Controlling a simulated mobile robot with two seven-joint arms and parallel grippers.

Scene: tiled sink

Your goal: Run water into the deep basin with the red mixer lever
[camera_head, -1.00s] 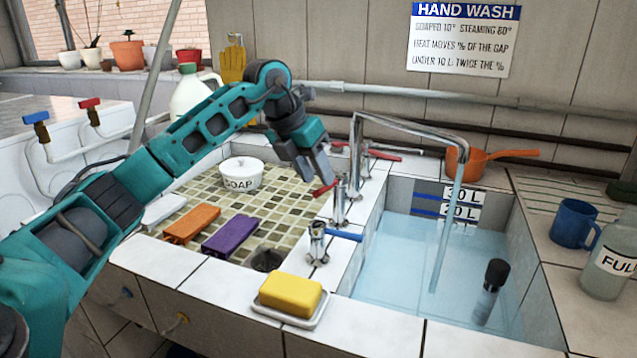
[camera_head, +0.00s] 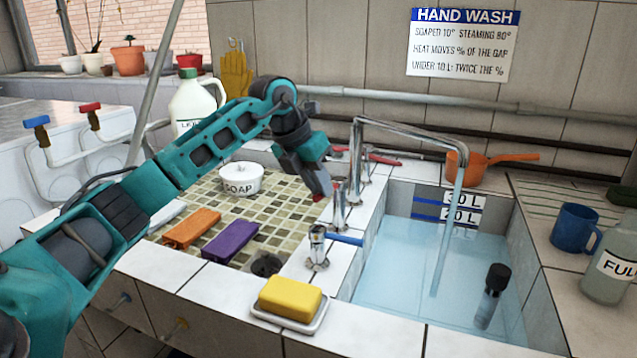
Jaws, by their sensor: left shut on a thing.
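My left gripper (camera_head: 317,182) is shut at the red mixer lever (camera_head: 318,197), beside the middle chrome tap (camera_head: 339,205); the fingers hide much of the lever. A front chrome tap (camera_head: 318,247) has a blue lever (camera_head: 345,239) pointing right. A tall bent spout (camera_head: 410,132) reaches over the deep basin (camera_head: 400,197), and a stream of water (camera_head: 446,230) falls from it. Water (camera_head: 400,275) stands in the basin, below the visible level marks (camera_head: 460,206). A dark-topped float or tube (camera_head: 491,290) stands in the water. My right gripper is not in view.
The shallow tiled basin at left holds a soap pot (camera_head: 241,181), an orange block (camera_head: 191,228) and a purple block (camera_head: 230,242). Yellow soap (camera_head: 290,297) sits on the front rim. A blue mug (camera_head: 573,227) and an orange pan (camera_head: 477,170) stand near the deep basin.

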